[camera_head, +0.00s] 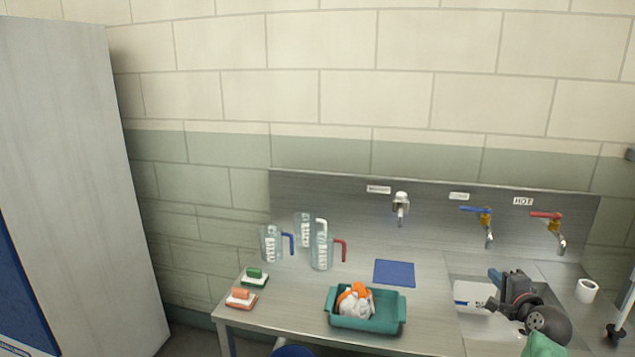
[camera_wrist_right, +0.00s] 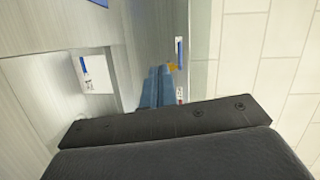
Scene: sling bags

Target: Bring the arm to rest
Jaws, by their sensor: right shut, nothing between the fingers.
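My right arm comes in at the lower right of the head view, dark grey with a green part. Its gripper (camera_head: 494,277) is over the sink area, with nothing seen in it. In the right wrist view the blue fingers (camera_wrist_right: 158,88) lie together, shut and empty, pointing towards the tap wall. The dark wrist housing covers the lower part of that view. My left gripper is not in view.
The steel counter holds a teal tub (camera_head: 367,322) with orange and white items, a blue mat (camera_head: 394,273), several clear jugs (camera_head: 271,243) and two sponges on trays. The sink (camera_head: 481,264) holds a white container (camera_head: 468,293). Taps (camera_head: 488,238) project above it.

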